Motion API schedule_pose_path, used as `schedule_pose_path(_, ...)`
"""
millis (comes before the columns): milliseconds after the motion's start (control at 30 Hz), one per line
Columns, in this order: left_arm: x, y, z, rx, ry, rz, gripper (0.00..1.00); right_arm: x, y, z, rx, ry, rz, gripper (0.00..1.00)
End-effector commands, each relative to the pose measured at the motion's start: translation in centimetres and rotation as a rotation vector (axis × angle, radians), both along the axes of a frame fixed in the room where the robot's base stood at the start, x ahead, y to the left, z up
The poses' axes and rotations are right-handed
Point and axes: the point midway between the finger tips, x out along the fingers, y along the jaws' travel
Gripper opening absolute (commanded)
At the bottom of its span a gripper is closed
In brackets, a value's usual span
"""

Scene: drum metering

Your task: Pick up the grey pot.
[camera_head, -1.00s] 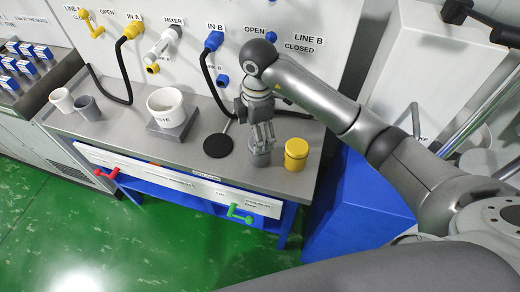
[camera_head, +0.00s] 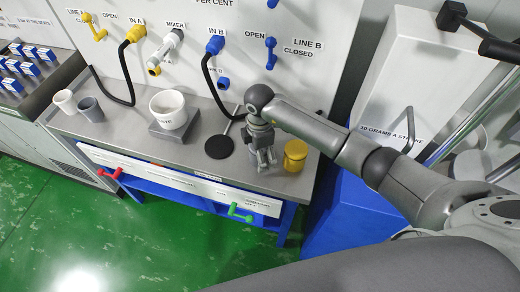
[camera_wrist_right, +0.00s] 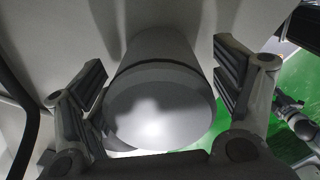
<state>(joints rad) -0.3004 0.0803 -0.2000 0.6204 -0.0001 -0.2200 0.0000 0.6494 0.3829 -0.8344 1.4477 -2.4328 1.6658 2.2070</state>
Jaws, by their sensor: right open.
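The grey pot (camera_wrist_right: 160,105) is a round, lidded cylinder that fills the middle of the right wrist view. My right gripper (camera_wrist_right: 160,98) is open, with one finger on each side of the pot; I cannot tell whether either finger touches it. In the head view my right gripper (camera_head: 265,160) is low over the front right of the metal bench, and its fingers largely hide the pot there. My left gripper is not in view.
A yellow pot (camera_head: 295,154) stands close to the right of my gripper. A black disc (camera_head: 219,147) lies to its left. A white bowl (camera_head: 168,107) sits on a scale (camera_head: 173,133) further left, beyond it a grey cup (camera_head: 91,110) and a white cup (camera_head: 64,101). A hose (camera_head: 213,88) hangs behind.

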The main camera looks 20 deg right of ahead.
Motion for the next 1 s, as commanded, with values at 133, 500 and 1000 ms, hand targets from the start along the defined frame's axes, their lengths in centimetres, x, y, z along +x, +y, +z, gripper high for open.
schedule_pose_path(133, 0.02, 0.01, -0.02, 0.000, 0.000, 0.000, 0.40, 0.03, 0.03, -0.05, 0.001, -0.001, 0.001, 0.84)
schedule_pose_path(500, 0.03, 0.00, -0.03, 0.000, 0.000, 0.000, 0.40, 0.04, 0.02, 0.00, 0.000, -0.001, 0.001, 0.43)
schedule_pose_path(1000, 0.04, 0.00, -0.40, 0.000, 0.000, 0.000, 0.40, 0.16, 0.05, 0.67, 0.001, -0.005, 0.002, 0.29)
